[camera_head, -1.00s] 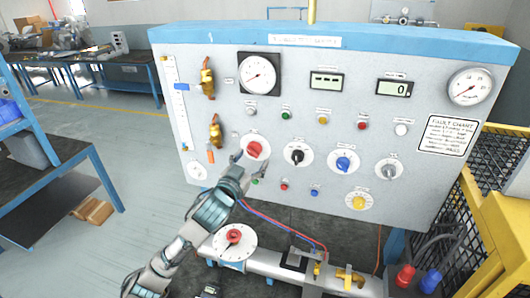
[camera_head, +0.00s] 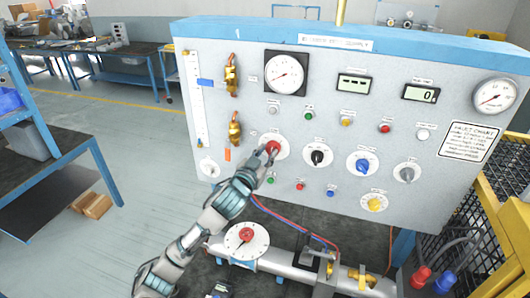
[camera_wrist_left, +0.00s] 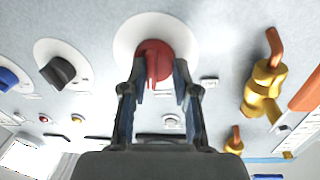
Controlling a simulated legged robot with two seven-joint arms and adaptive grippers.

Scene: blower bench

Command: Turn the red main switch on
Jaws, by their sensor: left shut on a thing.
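The red main switch (camera_head: 273,147) is a round red knob on a white disc, at the left of a row of knobs on the grey panel. My left gripper (camera_head: 267,155) reaches it from the lower left and covers part of it. In the left wrist view, the red switch (camera_wrist_left: 153,58) sits between the two fingers of the left gripper (camera_wrist_left: 157,78), which are shut on its raised grip. That grip runs roughly up and down in this view. My right gripper is not in view.
A black knob (camera_head: 317,157) is right of the red switch, then a blue knob (camera_head: 362,166). Brass valves (camera_head: 235,128) are to the left. Below stands a pipe with a red-handled white dial (camera_head: 247,238). A yellow cage (camera_head: 497,190) stands at the right.

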